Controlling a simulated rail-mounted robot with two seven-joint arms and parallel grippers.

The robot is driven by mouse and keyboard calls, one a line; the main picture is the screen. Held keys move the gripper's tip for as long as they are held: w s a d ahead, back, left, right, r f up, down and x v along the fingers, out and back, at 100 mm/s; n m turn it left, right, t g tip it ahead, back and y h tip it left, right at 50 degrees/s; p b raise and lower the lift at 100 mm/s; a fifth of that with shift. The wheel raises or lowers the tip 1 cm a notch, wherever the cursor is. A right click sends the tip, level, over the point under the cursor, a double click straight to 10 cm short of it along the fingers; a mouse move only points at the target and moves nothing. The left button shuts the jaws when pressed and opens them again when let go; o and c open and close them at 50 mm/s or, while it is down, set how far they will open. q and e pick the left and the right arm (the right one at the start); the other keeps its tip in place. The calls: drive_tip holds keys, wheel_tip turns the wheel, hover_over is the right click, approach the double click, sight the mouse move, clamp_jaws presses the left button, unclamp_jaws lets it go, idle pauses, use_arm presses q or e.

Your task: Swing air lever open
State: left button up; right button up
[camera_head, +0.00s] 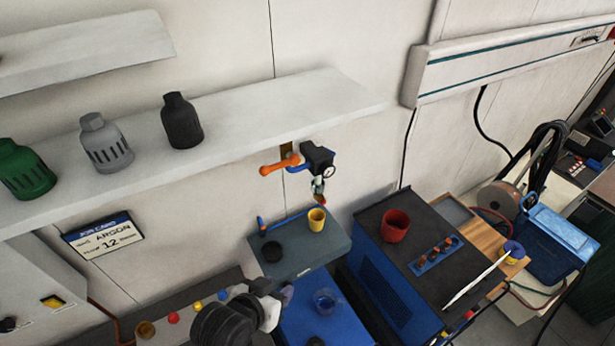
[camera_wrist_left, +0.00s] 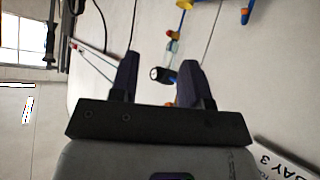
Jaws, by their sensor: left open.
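The orange air lever (camera_head: 278,165) sticks out to the left from a dark regulator (camera_head: 318,157) with a small round gauge, mounted on the wall below the shelf. My left gripper (camera_head: 286,294) is low in the head view, below the lever and well apart from it. In the left wrist view its two dark fingers (camera_wrist_left: 158,68) are spread. I cannot identify the lever in the wrist view. My right gripper is not in view.
A grey shelf (camera_head: 270,108) with several bottle-like caps runs above the lever. Below it, a grey stand (camera_head: 310,262) holds a yellow cup (camera_head: 317,219) and a dark round piece. A blue cabinet (camera_head: 385,270) with a red cup stands to the right.

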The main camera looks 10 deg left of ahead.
sight(273, 168)
use_arm(q)
drive_tip(key=w+d+r+t+h+b, duration=0.4)
drive_tip(key=w+d+r+t+h, duration=0.15)
drive_tip(key=w+d+r, duration=0.4)
drive_tip(key=w+d+r+t+h+b, duration=0.5)
drive_tip(key=w+d+r+h, duration=0.15)
drive_tip(key=d+r, duration=0.45)
drive_tip(key=w+a+n+t+y+b, duration=0.1)
drive_tip(key=w+a+n+t+y, duration=0.15)
drive_tip(key=n+y, duration=1)
drive_tip(key=w+a+n+t+y, duration=0.2)
drive_tip(key=a+n+y, duration=0.2)
drive_tip(key=n+y, duration=0.8)
drive_tip(key=s+a+f+n+g+y, duration=0.2)
drive_tip(key=a+f+n+g+y, duration=0.8)
drive_tip(key=g, duration=0.6)
drive_tip(key=shift+m+h, duration=0.25)
drive_tip(key=shift+h, duration=0.2)
drive_tip(key=p+x, duration=0.3)
drive_tip(key=x, duration=0.9)
drive_tip(key=shift+w+d, duration=0.1)
drive_tip(key=shift+w, duration=0.05)
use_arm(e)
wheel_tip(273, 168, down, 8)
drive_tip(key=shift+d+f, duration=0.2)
use_arm(q)
drive_tip(key=shift+c, duration=0.3)
